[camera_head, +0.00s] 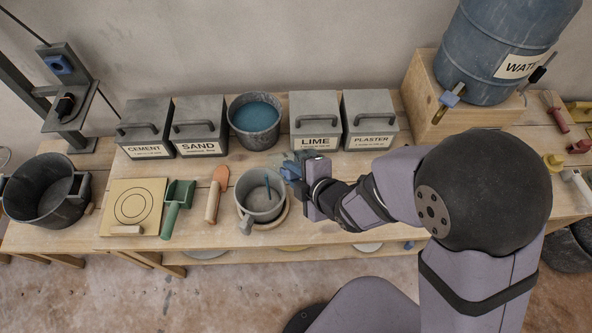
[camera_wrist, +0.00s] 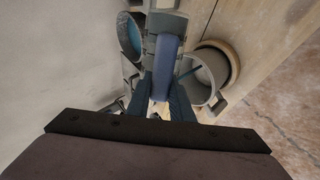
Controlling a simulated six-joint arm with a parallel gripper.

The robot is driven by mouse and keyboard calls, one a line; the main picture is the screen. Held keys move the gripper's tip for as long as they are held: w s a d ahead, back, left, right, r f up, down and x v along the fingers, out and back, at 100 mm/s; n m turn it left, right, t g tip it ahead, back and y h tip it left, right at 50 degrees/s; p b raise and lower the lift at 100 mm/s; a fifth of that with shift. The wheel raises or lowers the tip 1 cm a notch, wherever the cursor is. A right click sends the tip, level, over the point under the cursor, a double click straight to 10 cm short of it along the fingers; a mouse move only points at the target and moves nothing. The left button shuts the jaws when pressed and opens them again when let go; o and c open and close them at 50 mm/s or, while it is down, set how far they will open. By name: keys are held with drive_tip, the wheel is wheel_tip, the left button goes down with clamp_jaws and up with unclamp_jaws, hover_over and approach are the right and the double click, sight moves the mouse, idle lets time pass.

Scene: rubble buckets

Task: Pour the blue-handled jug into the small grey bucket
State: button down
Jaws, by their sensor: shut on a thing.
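The small grey bucket (camera_head: 247,207) stands upright on a round wooden disc at the middle of the bench. It also shows in the wrist view (camera_wrist: 217,73). A thin blue streak runs inside it; I cannot tell whether it is falling liquid or a mark. My gripper (camera_head: 291,171) is just right of and behind the bucket. In the wrist view, my gripper (camera_wrist: 165,88) is shut on the blue handle (camera_wrist: 168,58) of the grey jug (camera_wrist: 164,22). The jug is beside the bucket there. Its tilt and contents are hard to tell, and the head view mostly hides it.
A bucket of blue liquid (camera_head: 255,140) stands behind, between cement (camera_head: 146,130), sand (camera_head: 200,128), lime (camera_head: 316,122) and plaster (camera_head: 370,122) boxes. A large dark bucket (camera_head: 45,190) stands far left.

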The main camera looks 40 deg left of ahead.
sight(277, 178)
drive_tip(key=shift+s+a+f+n+t+h+b, duration=0.4)
drive_tip(key=shift+s+f+n+t+h+b, duration=0.15)
drive_tip(key=shift+s+t, duration=0.25)
drive_tip(key=shift+s+a+p, duration=0.1)
drive_tip(key=shift+s+p, duration=0.1)
drive_tip(key=shift+p, duration=0.2)
drive_tip(key=shift+s+a+f+n+t+p, duration=0.2)
drive_tip(key=shift+s+n+t+p, duration=0.25)
drive_tip(key=shift+t+p, duration=0.35)
drive_tip(key=shift+h, duration=0.25)
drive_tip(key=shift+s+a+f+p, duration=0.1)
drive_tip(key=shift+s+f+p, duration=0.1)
drive_tip(key=shift+p, duration=0.35)
drive_tip(key=shift+a, duration=0.15)
